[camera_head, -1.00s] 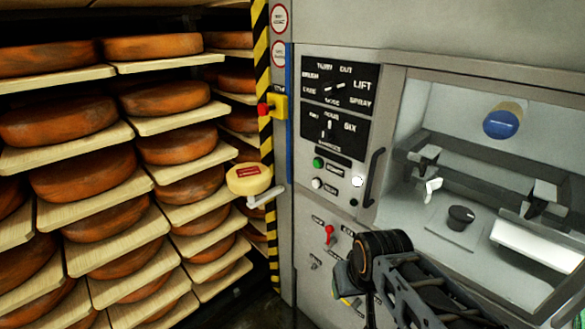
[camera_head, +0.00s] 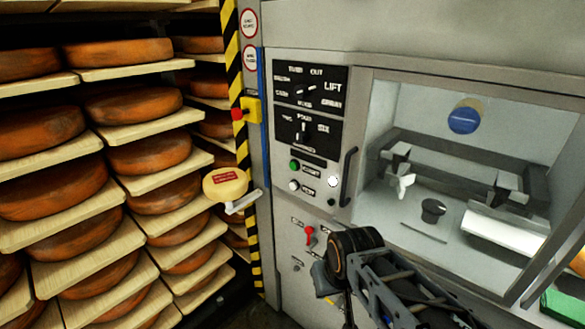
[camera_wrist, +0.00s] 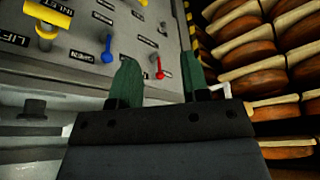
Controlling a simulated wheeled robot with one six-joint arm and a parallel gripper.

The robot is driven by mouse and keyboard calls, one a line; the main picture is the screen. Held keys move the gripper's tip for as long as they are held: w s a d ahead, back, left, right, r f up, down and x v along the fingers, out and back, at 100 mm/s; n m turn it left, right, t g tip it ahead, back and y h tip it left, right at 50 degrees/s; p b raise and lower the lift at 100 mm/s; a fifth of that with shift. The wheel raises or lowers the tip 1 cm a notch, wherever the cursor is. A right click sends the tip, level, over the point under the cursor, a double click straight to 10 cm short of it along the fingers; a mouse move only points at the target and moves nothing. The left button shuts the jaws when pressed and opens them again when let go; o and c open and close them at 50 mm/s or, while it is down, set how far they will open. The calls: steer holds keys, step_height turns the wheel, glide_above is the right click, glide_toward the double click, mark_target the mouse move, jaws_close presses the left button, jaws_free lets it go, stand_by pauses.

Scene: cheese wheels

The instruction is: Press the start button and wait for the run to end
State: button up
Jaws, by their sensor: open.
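The green start button (camera_head: 294,165) is on the left of the machine's front panel, beside a label that seems to read START. A white button (camera_head: 294,186) is just below it. My gripper (camera_wrist: 160,82) is open and empty, with its two green fingers apart in the wrist view. In the head view my arm is low in front of the machine, below and right of the start button, and the fingers are hard to make out. The start button cannot be made out in the wrist view.
A red lever (camera_head: 310,235) is below the buttons; it also shows in the wrist view (camera_wrist: 160,69), near a blue lever (camera_wrist: 106,50). A dark vertical handle (camera_head: 348,176) stands right of the buttons. A pale cheese wheel (camera_head: 225,185) sits left of the machine, before shelves of brown wheels.

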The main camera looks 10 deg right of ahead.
jaws_close()
stand_by(1.4)
